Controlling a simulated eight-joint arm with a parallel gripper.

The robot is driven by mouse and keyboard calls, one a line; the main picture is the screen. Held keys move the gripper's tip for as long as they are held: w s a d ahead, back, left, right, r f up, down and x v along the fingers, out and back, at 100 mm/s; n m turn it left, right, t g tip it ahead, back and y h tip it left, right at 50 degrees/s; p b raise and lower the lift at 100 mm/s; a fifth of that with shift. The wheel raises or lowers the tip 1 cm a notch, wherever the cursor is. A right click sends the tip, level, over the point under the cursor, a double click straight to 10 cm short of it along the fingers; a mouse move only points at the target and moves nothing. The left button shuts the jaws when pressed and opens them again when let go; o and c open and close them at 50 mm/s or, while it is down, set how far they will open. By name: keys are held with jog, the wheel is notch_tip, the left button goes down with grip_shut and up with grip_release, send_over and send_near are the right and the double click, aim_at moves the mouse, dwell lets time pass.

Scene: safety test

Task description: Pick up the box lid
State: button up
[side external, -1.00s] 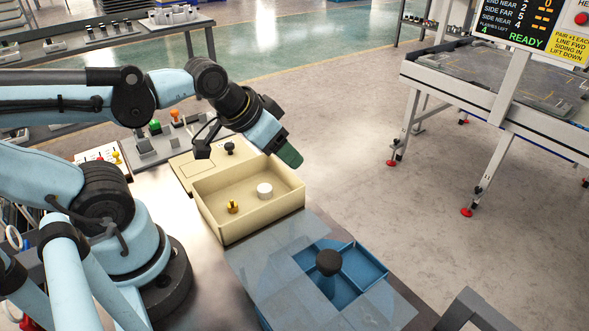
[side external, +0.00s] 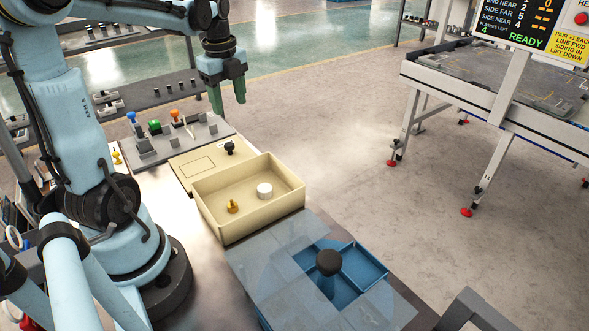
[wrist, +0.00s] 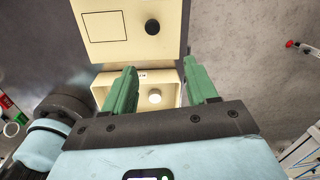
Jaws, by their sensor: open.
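The cream box lid (side external: 204,163) is a flat panel with a black knob (side external: 229,148) and an outlined rectangle, lying beyond the open cream box (side external: 278,204). In the wrist view the lid (wrist: 125,48) fills the top middle, its black knob (wrist: 152,27) right of centre. My gripper (side external: 228,100) is open and empty, fingers pointing down, raised above the bench near the lid's far side. In the wrist view my open green fingers (wrist: 160,66) frame part of the cream box (wrist: 170,76), with the lid ahead of their tips. Nothing touches the lid.
The box holds a gold piece (side external: 233,206) and a white cylinder (side external: 264,190). A blue compartmented tray (side external: 369,270) with a black knob (side external: 329,262) stands nearer the camera. A grey fixture with coloured knobs (side external: 154,126) lies beyond the lid.

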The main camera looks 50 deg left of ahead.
aim_at(229, 144)
jog(key=shift+m, duration=0.9)
jog(key=shift+s+a+f, duration=0.1)
jog(key=shift+a+f, duration=0.3)
jog(key=shift+f, duration=1.7)
jog(key=shift+s+a+f, duration=0.1)
jog(key=shift+a+f, duration=0.25)
jog(key=shift+f, duration=1.75)
jog(key=shift+s+a+f, duration=0.1)
jog(key=shift+a+f, duration=0.3)
jog(key=shift+f, duration=1.7)
grip_shut()
